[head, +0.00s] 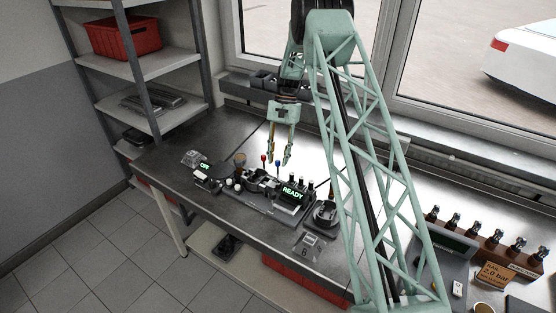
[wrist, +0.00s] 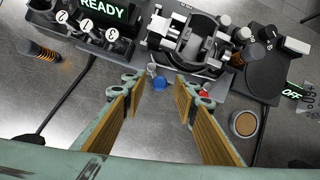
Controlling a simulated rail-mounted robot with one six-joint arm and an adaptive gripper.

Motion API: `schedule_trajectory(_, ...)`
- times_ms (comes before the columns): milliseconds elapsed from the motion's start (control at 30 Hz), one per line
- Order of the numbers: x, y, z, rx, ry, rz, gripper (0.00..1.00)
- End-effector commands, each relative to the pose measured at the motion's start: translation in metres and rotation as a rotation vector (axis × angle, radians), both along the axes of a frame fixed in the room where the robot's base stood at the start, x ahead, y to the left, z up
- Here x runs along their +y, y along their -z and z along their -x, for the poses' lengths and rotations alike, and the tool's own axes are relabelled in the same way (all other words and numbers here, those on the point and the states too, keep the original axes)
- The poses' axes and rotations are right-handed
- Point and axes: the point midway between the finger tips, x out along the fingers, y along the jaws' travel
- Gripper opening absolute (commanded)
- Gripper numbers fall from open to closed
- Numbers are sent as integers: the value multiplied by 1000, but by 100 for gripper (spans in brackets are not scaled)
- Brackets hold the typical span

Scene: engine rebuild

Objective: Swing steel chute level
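My gripper (head: 279,160) hangs over the workbench just behind a row of small devices. Beyond the fingertips is a device with a pale metal cradle-like part (wrist: 190,38), seen from above. I cannot tell for sure whether this part is the steel chute, nor its tilt. Nothing is held.
A box with a green READY display (head: 293,193) and switches stands to the right of the device; an OFF display (head: 205,166) stands left. A dark cylinder with an orange band (wrist: 40,50) and a round brown-topped pot (wrist: 243,123) are near. A window sill runs behind.

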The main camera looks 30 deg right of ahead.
Motion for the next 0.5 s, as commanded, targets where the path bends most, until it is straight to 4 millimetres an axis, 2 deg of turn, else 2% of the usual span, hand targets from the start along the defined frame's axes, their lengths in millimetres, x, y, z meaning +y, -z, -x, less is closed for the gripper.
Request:
schedule_trajectory(267,-7,-23,-7,-2,0,1,27)
schedule_trajectory(500,-16,-55,-17,-3,1,1,27)
